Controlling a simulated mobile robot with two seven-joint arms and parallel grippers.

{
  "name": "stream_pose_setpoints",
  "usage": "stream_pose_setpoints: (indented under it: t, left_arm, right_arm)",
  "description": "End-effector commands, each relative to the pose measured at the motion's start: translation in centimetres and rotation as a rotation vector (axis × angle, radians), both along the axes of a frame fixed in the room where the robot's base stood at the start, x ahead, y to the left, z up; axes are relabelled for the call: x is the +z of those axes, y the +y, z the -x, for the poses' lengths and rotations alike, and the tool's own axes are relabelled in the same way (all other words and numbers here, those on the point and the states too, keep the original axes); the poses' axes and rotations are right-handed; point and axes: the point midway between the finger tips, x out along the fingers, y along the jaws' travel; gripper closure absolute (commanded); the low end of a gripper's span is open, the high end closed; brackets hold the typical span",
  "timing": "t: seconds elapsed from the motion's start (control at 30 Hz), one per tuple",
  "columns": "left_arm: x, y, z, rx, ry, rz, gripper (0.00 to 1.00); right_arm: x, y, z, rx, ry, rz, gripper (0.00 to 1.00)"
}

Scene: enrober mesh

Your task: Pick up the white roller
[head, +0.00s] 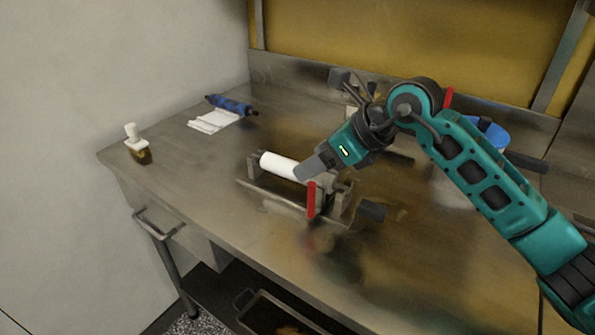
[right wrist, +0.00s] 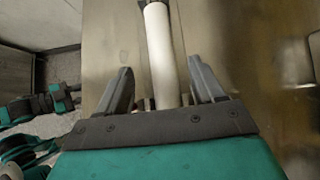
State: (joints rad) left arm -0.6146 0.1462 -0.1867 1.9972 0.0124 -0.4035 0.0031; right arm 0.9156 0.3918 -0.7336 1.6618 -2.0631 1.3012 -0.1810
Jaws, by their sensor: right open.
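The white roller (head: 279,166) lies in a metal cradle (head: 275,193) on the steel table. Its right end is hidden behind my right gripper (head: 308,170). In the right wrist view, the white roller (right wrist: 160,52) runs lengthwise between the two spread fingers of my right gripper (right wrist: 160,85), with a visible gap on each side. The right gripper is open and holds nothing. My left gripper cannot be made out in the head view.
A red upright piece (head: 311,200) stands at the cradle's right end. A blue roll (head: 231,104) with white sheets (head: 214,121) lies at the back left. A small bottle with a white top (head: 133,138) stands by the left edge. The table's front left is clear.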

Motion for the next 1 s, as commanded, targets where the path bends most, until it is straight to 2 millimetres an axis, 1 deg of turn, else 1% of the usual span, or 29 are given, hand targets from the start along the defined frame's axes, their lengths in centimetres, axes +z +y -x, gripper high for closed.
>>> stream_pose_setpoints:
  t: [0.1, 0.23, 0.37, 0.57, 0.67, 1.0]
  left_arm:
    - [0.3, -0.1, -0.2, -0.001, -0.008, 0.001, 0.67]
    - [0.4, -0.1, -0.3, -0.001, -0.012, 0.003, 0.67]
    - [0.4, -0.1, -0.3, -0.001, -0.012, 0.003, 0.67]
    - [0.4, -0.1, -0.3, -0.002, -0.011, 0.003, 0.67]
    - [0.3, -0.1, -0.3, -0.002, -0.011, 0.003, 0.67]
    - [0.2, -0.1, -0.3, -0.002, -0.009, 0.002, 0.67]
  right_arm:
    - [-1.7, 0.9, -0.5, 0.001, 0.005, -0.002, 0.32]
    - [-3.0, 1.9, -1.2, 0.001, 0.004, -0.002, 0.32]
    - [-3.7, 2.4, -1.6, 0.000, 0.002, 0.000, 0.32]
    - [-3.7, 2.4, -1.6, 0.001, 0.001, 0.001, 0.32]
    - [-3.7, 2.4, -1.6, 0.001, 0.001, 0.001, 0.40]
    - [-3.7, 2.3, -1.6, 0.000, 0.000, 0.000, 0.73]
